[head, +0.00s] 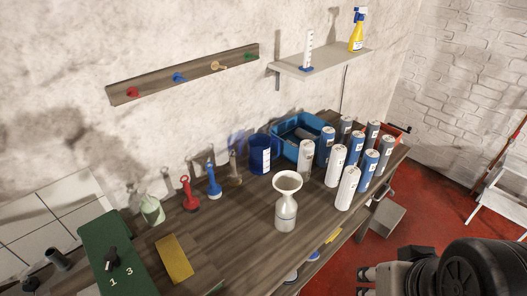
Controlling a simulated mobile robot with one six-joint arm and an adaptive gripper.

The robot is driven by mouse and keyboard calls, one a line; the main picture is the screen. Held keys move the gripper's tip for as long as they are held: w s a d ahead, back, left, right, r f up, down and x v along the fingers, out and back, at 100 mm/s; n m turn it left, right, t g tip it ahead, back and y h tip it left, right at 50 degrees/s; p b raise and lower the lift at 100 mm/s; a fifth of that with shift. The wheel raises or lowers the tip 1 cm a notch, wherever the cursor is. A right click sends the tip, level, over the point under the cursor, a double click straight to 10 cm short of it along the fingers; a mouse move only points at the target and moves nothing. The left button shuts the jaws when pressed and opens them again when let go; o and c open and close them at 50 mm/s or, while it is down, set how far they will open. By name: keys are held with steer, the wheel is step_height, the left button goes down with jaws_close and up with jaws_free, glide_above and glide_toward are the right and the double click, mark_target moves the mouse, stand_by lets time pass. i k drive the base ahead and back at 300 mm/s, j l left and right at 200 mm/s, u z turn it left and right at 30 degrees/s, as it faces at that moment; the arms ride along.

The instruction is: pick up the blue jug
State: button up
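The blue jug (257,157) stands upright on the wooden workbench (240,235), towards the wall. It is dark blue with a pale label on its right side. Its right side is close to the blue crate (283,146); I cannot tell whether they touch. My gripper (367,282) is at the bottom edge in the lower right, in front of the bench and far from the jug. Its two fingertips show apart with nothing between them; part of it is cut off by the picture edge.
A white funnel-topped vessel (286,205) stands in front of the jug. Several white, blue and grey cans (348,187) crowd the bench's right end. Red (190,197) and blue (213,182) small bottles stand left of the jug. A shelf (320,63) hangs above.

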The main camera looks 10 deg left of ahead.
mark_target(259, 146)
steer(key=i+l, duration=0.15)
steer(key=i, duration=0.3)
steer(key=i+l, duration=0.15)
steer(key=i, duration=0.3)
steer(key=i+l, duration=0.1)
steer(key=i, duration=0.35)
